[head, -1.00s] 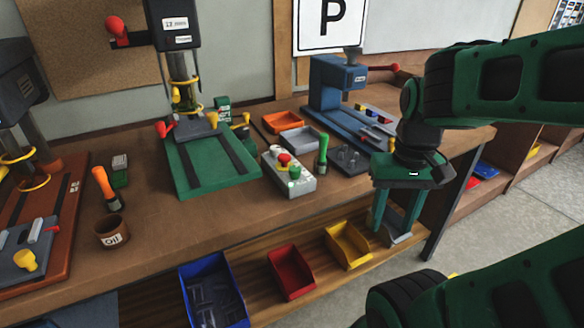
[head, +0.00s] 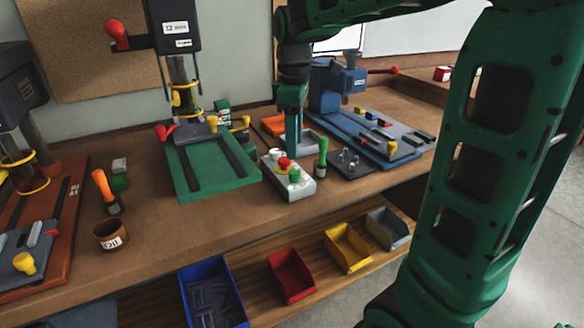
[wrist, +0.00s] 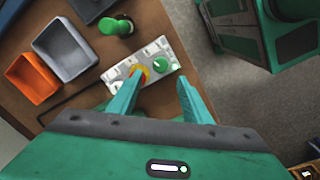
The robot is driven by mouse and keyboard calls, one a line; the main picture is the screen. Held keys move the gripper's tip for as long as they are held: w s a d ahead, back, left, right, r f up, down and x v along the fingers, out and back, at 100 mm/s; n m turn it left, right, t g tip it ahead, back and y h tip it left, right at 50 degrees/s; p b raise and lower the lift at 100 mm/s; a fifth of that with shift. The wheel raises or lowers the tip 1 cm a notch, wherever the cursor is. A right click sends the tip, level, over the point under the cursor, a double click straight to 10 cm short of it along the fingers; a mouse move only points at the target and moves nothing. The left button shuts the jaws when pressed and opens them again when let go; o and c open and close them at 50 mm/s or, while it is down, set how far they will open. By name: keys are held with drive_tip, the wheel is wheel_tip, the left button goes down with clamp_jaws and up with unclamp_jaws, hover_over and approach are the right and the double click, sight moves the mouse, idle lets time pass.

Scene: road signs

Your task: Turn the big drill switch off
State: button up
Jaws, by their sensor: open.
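In the wrist view the green knob (wrist: 160,65) has a white pointer mark and shows just beyond the fingertips. My left finger partly covers the red and yellow button (wrist: 141,72) there. My gripper (head: 292,152) points down over the back of the box, open and empty. The gap between its fingers (wrist: 163,82) faces the knob. I cannot tell whether it touches the box.
The green drill press (head: 210,165) stands left of the box. An orange tray (wrist: 32,79) and a grey tray (wrist: 66,50) lie behind it. A green-handled tool (head: 322,155) stands close on its right, near a blue machine (head: 340,90).

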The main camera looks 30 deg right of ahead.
sight(294, 171)
wheel_tip(294, 171, down, 8)
drive_tip(key=shift+w+d+f, duration=0.15)
drive_tip(key=shift+c, duration=0.4)
drive_tip(key=c, duration=1)
